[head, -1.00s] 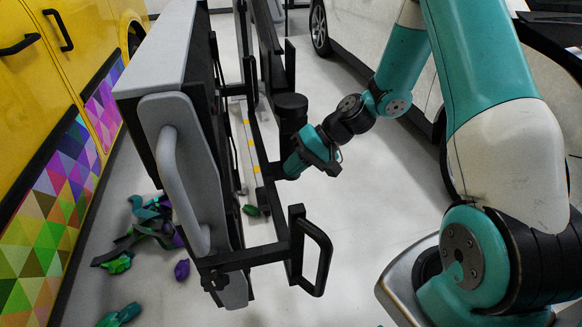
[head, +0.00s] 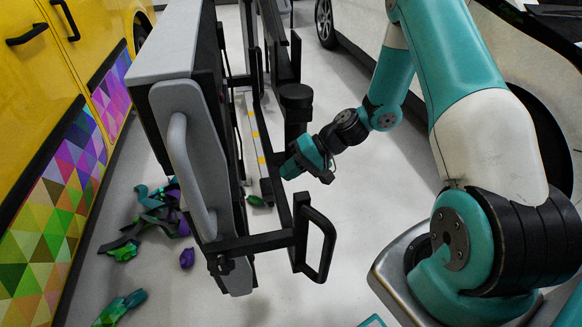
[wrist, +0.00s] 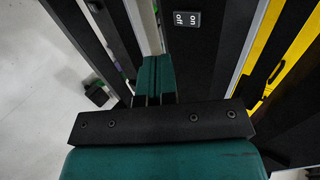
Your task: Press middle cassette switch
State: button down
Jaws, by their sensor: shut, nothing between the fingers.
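A switch marked on/off (wrist: 187,18) shows on a black panel at the top of the wrist view. I cannot tell whether it is the middle cassette's switch. My gripper's teal fingers (wrist: 155,80) are shut and empty. They point toward the panel and lie below and left of the switch in the wrist view, apart from it in the picture. In the head view my gripper (head: 287,172) is beside the black frame of the grey-and-black machine (head: 190,125). The machine's switches cannot be made out there.
A black post (head: 296,105) and a black handle (head: 318,245) stand close to my gripper. A yellow van (head: 50,100) is at the left and a white car (head: 350,35) behind. Teal, green and purple scraps (head: 155,215) lie on the floor. Clear floor lies right of the machine.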

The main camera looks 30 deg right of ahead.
aim_at(244, 190)
jog(key=a+r+x, duration=0.1)
jog(key=x, duration=0.8)
jog(key=shift+w+a+r, duration=0.2)
jog(key=shift+w, duration=0.05)
jog(key=shift+a+r+y+p, duration=0.15)
jog(key=shift+r+y+p, duration=0.15)
jog(key=shift+r, duration=0.5)
